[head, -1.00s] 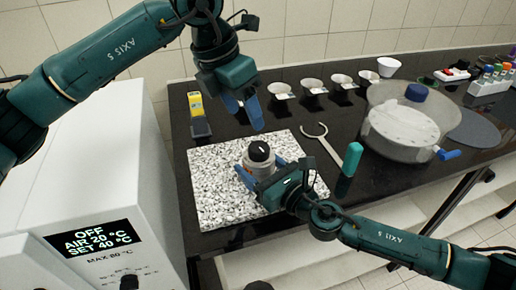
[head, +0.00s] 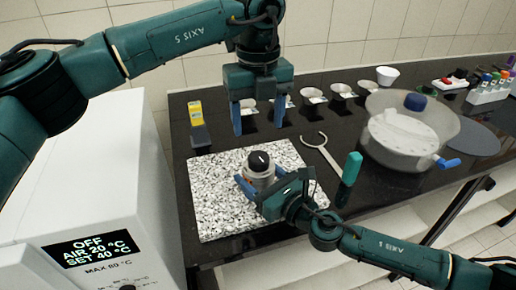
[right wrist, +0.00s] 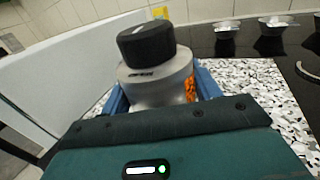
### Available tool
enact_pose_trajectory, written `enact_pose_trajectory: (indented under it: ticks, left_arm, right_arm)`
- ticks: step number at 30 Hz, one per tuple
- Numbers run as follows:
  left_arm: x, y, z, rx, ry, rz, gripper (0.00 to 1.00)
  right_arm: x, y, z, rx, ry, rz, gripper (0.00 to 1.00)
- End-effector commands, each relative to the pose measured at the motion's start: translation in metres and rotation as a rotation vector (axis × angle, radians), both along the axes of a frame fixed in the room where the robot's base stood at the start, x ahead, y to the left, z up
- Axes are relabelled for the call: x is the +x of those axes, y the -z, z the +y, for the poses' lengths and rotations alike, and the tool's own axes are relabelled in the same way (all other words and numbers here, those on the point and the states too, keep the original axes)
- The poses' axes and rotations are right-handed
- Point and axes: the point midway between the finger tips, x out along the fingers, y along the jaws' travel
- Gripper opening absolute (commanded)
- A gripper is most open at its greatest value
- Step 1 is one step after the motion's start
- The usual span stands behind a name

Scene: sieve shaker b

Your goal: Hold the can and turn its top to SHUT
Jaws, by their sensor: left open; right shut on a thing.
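The can (head: 262,176) is a small grey cylinder with a black top (head: 259,160) that carries a white mark. It stands upright on a speckled granite slab (head: 215,205). In the right wrist view, the can (right wrist: 155,88) has an orange patch on its right side, and its black top (right wrist: 146,42) shows clearly; I cannot read any word on it. My right gripper (head: 258,188) is shut around the can's body, one blue finger on each side. My left gripper (head: 262,118) is open and empty, fingers pointing down, above and behind the can.
A white oven (head: 90,190) with a display reading OFF stands at the left. A yellow and grey device (head: 198,124), several small cups (head: 312,96), a wrench-like tool (head: 320,150), a teal-handled thing (head: 351,168) and a large clear bowl (head: 405,135) lie around the slab on the black bench.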

Motion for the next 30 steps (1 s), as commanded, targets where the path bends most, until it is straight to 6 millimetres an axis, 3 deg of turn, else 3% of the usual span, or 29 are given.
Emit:
enact_pose_trajectory:
  ticks: [6, 12, 24, 30]
  left_arm:
    - [-0.001, 0.046, 0.001, 0.0, 0.001, 0.004, 0.63]
    - [0.0, 0.07, 0.0, -0.001, 0.002, 0.002, 0.63]
    - [0.0, 0.078, 0.0, -0.001, 0.002, 0.0, 0.63]
    - [0.0, 0.078, 0.0, -0.001, 0.002, 0.0, 0.47]
  right_arm:
    - [0.0, 0.0, 0.0, -0.001, 0.001, 0.001, 0.24]
    - [0.0, 0.0, 0.0, -0.001, 0.001, 0.001, 0.24]
    - [0.0, 0.0, 0.0, -0.001, 0.001, 0.001, 0.24]
    - [0.0, 0.0, 0.0, -0.001, 0.001, 0.001, 0.24]
